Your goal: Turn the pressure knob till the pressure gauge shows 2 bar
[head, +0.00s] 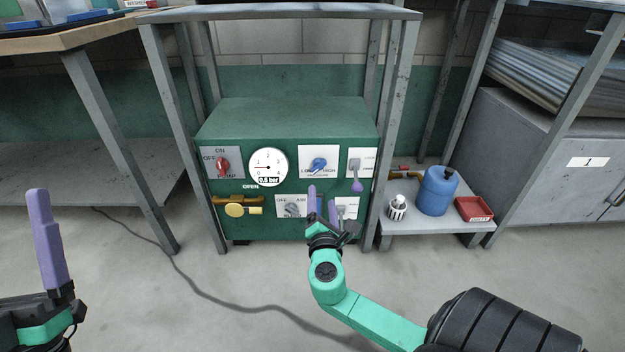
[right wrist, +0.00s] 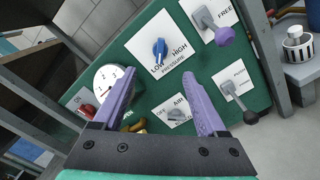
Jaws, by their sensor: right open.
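The blue pressure knob (head: 319,165) sits on a white LOW/HIGH plate on the front of a green box. It also shows in the right wrist view (right wrist: 159,52), upper centre, beyond the fingertips. The round white pressure gauge (head: 268,167) is left of the knob and reads 0.0 or 0.6 bar; the small digits are hard to tell. My right gripper (head: 322,198) is in front of the box, below the knob and apart from it. In the right wrist view its purple fingers (right wrist: 160,85) are spread and empty. My left gripper (head: 48,240) shows partly at the lower left, far from the box.
The green box (head: 285,112) also carries a red ON/OFF knob (head: 222,166), a purple-tipped lever (head: 357,184), a yellow valve (head: 236,208) and a grey selector (head: 291,209). Metal frame legs flank it. A blue canister (head: 437,190) and red tray (head: 473,209) stand right.

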